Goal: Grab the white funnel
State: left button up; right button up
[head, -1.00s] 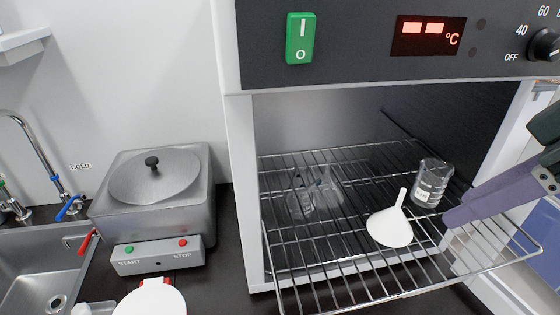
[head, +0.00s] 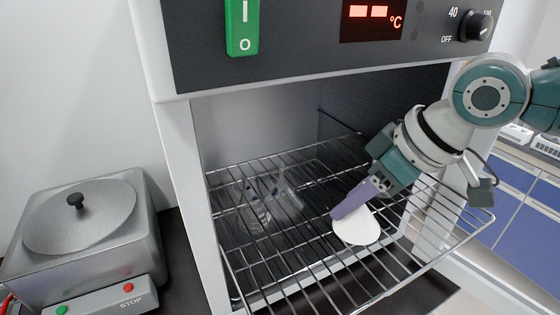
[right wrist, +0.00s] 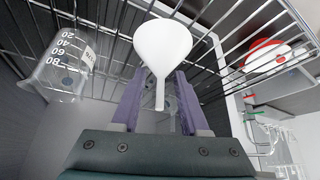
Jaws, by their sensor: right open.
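The white funnel (head: 357,228) lies on the wire rack (head: 310,265) inside the open oven. Its wide cone shows below my right gripper (head: 346,214) in the head view, and the gripper hides its stem. In the right wrist view the funnel (right wrist: 163,42) is ahead, with its stem pointing back between the two purple fingers of my right gripper (right wrist: 158,85). The fingers are apart, one on each side of the stem. I cannot tell whether they touch it. My left gripper is not in view.
Clear glassware (head: 272,200) stands on the rack left of the funnel. A steel bath (head: 82,225) stands left of the oven.

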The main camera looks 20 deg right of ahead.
jog(key=shift+w+f, duration=0.1)
jog(key=shift+f, duration=0.1)
grip_shut()
dwell(0.5)
